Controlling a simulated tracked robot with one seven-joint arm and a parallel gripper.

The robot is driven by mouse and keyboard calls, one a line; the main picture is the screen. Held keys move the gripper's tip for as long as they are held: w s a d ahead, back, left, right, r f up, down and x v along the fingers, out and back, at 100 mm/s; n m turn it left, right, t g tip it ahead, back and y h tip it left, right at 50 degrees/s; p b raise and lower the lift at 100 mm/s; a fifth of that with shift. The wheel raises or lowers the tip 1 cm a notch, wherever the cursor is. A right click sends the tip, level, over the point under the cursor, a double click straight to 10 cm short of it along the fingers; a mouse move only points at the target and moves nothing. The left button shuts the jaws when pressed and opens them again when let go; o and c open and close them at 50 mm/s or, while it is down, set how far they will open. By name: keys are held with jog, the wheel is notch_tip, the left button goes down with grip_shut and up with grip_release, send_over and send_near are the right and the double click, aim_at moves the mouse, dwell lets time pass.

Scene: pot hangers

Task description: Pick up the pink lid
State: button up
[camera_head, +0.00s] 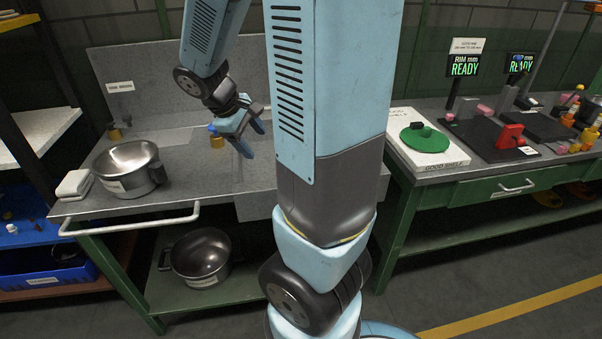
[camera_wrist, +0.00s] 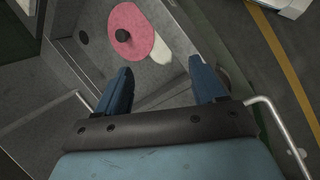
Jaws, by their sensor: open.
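The pink lid (camera_wrist: 146,31) is a flat disc with a dark round knob, lying on a grey surface in the wrist view. I do not see it in the head view, where my arm column covers part of the bench. My gripper (camera_head: 255,143) is open above the grey bench in the head view. In the wrist view my gripper (camera_wrist: 160,66) has its two blue fingers apart with nothing held between them. The lid lies beyond the fingertips, slightly left of the gap, apart from them.
A steel pot (camera_head: 127,168) and a white block (camera_head: 74,185) stand on the grey bench (camera_head: 225,180) at left. A small yellow object (camera_head: 216,138) is near my gripper. Another pot (camera_head: 201,257) sits on the lower shelf. The right bench holds a green lid (camera_head: 425,137).

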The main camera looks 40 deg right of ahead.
jog(key=w+d+f+n+h, duration=0.2)
jog(key=d+f+n, duration=0.1)
jog(key=f, duration=0.3)
jog(key=w+d+f+n+g+h, duration=0.1)
jog(key=w+d+f+n+h, duration=0.2)
jog(key=d+f+n, duration=0.1)
jog(key=w+d+f+n+h, duration=0.2)
jog(key=d+f+n+h, duration=0.1)
jog(key=d+f, duration=0.3)
jog(key=shift+w+f+n+g, duration=0.15)
jog(key=shift+f+n+g, duration=0.15)
jog(key=shift+f+n, duration=0.5)
jog(key=shift+x, duration=6.1)
jog(key=shift+w+f, duration=0.1)
jog(key=shift+f, duration=0.05)
jog(key=shift+c, duration=0.4)
jog(key=c, duration=1.1)
